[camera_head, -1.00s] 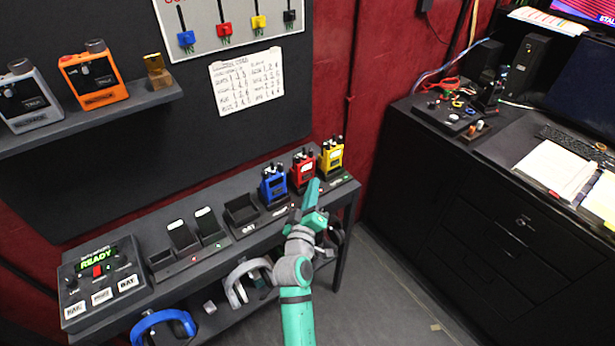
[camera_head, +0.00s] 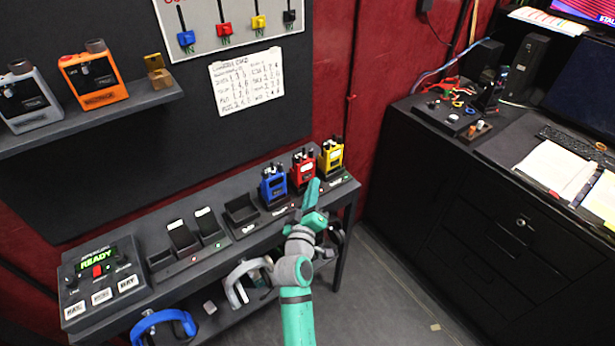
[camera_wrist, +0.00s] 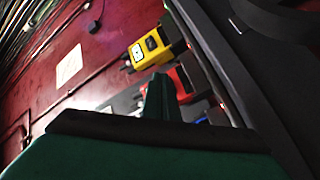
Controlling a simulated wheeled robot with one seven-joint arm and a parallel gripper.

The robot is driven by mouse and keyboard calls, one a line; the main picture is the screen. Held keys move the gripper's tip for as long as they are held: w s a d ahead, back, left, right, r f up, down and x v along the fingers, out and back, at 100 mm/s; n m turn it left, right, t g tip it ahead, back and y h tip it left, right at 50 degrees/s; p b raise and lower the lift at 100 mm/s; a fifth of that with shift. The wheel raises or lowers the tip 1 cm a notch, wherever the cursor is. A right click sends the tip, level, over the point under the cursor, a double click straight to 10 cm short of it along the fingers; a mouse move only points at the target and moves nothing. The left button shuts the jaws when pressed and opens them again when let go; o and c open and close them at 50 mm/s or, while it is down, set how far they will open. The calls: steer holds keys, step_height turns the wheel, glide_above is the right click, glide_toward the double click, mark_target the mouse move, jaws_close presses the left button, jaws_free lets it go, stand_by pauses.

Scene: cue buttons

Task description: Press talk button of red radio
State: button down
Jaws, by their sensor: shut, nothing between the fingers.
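The red radio (camera_head: 301,170) stands upright in a dock on the dark side table, between the blue radio (camera_head: 272,186) and the yellow radio (camera_head: 331,158). My gripper (camera_head: 314,185) is shut and empty, its tip just in front of the red radio's lower right part in the head view. In the wrist view the shut fingers (camera_wrist: 160,92) cover part of the red radio (camera_wrist: 181,84), and the yellow radio (camera_wrist: 149,48) shows above it. I cannot tell whether the fingertips touch the red radio. Its talk button cannot be made out.
Headphones (camera_head: 163,326) sit on the lower shelf. A wall shelf (camera_head: 150,103) holds an orange device (camera_head: 93,78). A black cabinet (camera_head: 450,195) stands right; grey floor lies between.

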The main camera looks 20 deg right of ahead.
steer(key=shift+w, duration=0.15)
steer(key=shift+w+a, duration=0.1)
steer(key=shift+w, duration=0.15)
steer(key=shift+w+a, duration=0.1)
steer(key=shift+w, duration=0.35)
stand_by(0.8)
steer(key=shift+s+a, duration=0.15)
steer(key=shift+s, duration=0.1)
stand_by(1.0)
steer(key=shift+s+d, duration=0.4)
steer(key=shift+s, duration=0.2)
steer(key=s, duration=0.1)
steer(key=s+d, duration=0.1)
steer(key=s, duration=0.2)
steer(key=shift+s+d, duration=0.35)
